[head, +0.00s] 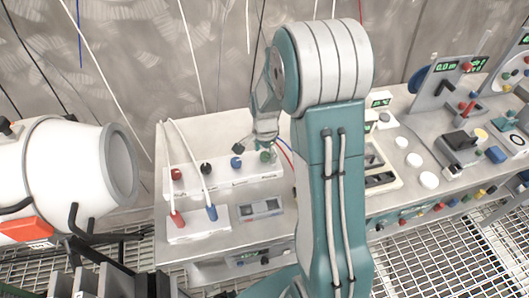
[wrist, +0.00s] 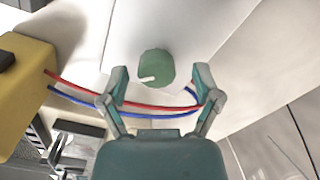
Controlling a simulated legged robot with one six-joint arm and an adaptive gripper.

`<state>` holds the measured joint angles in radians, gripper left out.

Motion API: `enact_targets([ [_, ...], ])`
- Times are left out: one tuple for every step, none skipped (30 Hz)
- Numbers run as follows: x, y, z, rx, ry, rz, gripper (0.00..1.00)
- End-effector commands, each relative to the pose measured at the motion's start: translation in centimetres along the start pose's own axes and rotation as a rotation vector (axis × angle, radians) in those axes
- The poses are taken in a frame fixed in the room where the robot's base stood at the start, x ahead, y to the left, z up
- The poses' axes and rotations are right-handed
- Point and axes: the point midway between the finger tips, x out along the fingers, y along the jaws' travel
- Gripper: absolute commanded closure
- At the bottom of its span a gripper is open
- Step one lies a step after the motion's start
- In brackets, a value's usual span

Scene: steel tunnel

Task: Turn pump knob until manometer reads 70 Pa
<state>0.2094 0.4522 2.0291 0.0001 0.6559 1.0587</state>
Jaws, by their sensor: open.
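A green knob (wrist: 156,66) with a pale pointer mark stands on a white panel in the wrist view. My gripper (wrist: 161,74) is open, with one finger to each side of the knob and a gap on both sides. In the head view the green knob (head: 266,156) is at the right end of a long white box (head: 225,180), partly behind my gripper (head: 254,145). A small grey unit with a display (head: 261,209) lies in front of the box. Its reading is too small to make out, and I cannot tell whether it is the manometer.
Red and blue cables (wrist: 130,104) run across behind my fingers. A yellow box (wrist: 22,85) is at the left in the wrist view. A red knob (head: 176,174) and a black knob (head: 206,168) sit further left on the white box. Instruments crowd the bench's right side.

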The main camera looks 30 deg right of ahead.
Motion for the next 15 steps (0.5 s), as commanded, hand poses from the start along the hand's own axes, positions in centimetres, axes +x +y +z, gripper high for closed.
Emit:
enact_targets([
  [0.0,0.0,0.0,0.000,0.000,0.001,0.18],
  [-0.1,0.1,0.0,0.000,0.000,0.001,0.18],
  [-0.3,0.0,0.0,0.000,0.000,0.001,0.18],
  [-0.6,0.0,0.0,0.000,0.000,0.001,0.18],
  [-0.9,0.0,0.0,0.000,0.000,0.000,0.18],
  [-1.5,0.0,0.0,0.000,0.001,-0.002,0.18],
  [-2.0,0.0,0.0,0.000,0.001,-0.002,0.18],
  [-2.6,-0.1,0.0,0.000,0.002,-0.003,0.18],
  [-3.5,-0.1,0.0,0.000,0.002,-0.004,0.18],
  [-4.1,-0.1,0.0,0.000,0.002,-0.004,0.18],
  [-4.7,-0.1,0.0,0.000,0.002,-0.003,0.18],
  [-5.6,-0.1,0.0,0.000,0.003,-0.004,0.18],
  [-6.2,-0.1,0.0,0.000,0.002,-0.003,0.18],
  [-6.9,-0.1,0.0,0.000,0.003,-0.004,0.18],
  [-7.7,-0.2,0.0,0.000,0.003,-0.004,0.18],
])
